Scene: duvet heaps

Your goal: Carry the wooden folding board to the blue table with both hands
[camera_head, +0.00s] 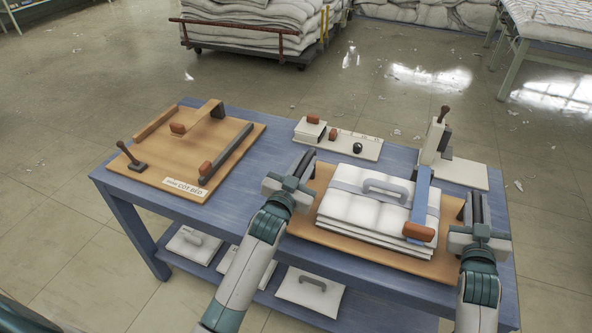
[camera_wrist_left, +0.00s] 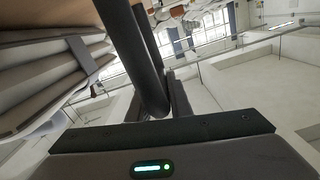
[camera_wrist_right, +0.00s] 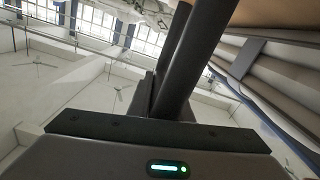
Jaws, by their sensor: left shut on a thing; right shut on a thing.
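The wooden folding board (camera_head: 340,246) is over the right part of the blue table (camera_head: 236,196), with a strapped white folded duvet (camera_head: 350,207) on it. Whether the board rests on the tabletop or hangs just above it I cannot tell. My left gripper (camera_head: 303,164) is shut at the board's left side. My right gripper (camera_head: 478,206) is shut at its right side, beside a dark handle piece. The grip points are largely hidden by the fingers. The wrist views show wood and white layers beside the dark fingers, in the left one at upper left (camera_wrist_left: 50,72).
A cream block set (camera_head: 345,143) and a cream stand (camera_head: 455,168) sit behind the duvet. White packs (camera_head: 310,290) lie on the lower shelf. A loaded cart (camera_head: 250,38) stands beyond.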

